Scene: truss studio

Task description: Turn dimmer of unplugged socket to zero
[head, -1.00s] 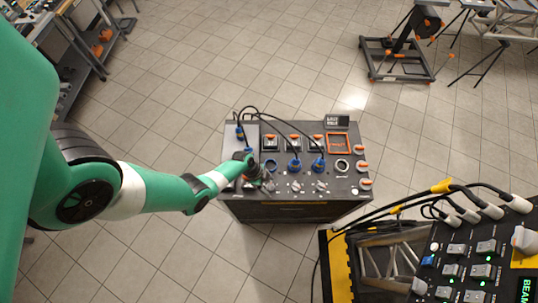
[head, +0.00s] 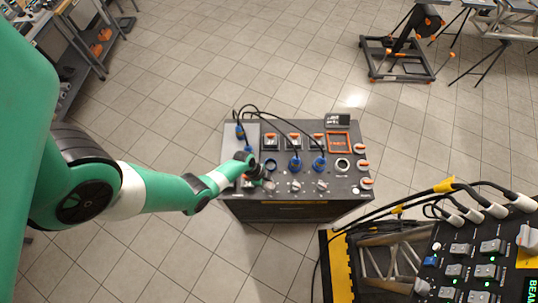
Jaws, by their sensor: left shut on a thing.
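A dark control box (head: 283,208) stands on the floor with a row of round sockets on its top. The leftmost blue-ringed socket (head: 271,165) is empty. Blue plugs sit in the second socket (head: 295,165) and third socket (head: 319,164), with black cables. Pale dimmer knobs show below these two, the middle knob (head: 296,187) and the right knob (head: 322,186). The knob's angle cannot be read. My right gripper is not in view.
Black cables loop over the panel from a blue connector (head: 240,131) at its back left. Orange-tipped switches (head: 293,141) line the back, and orange knobs (head: 366,183) the right side. A lighting console (head: 475,262) stands at lower right.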

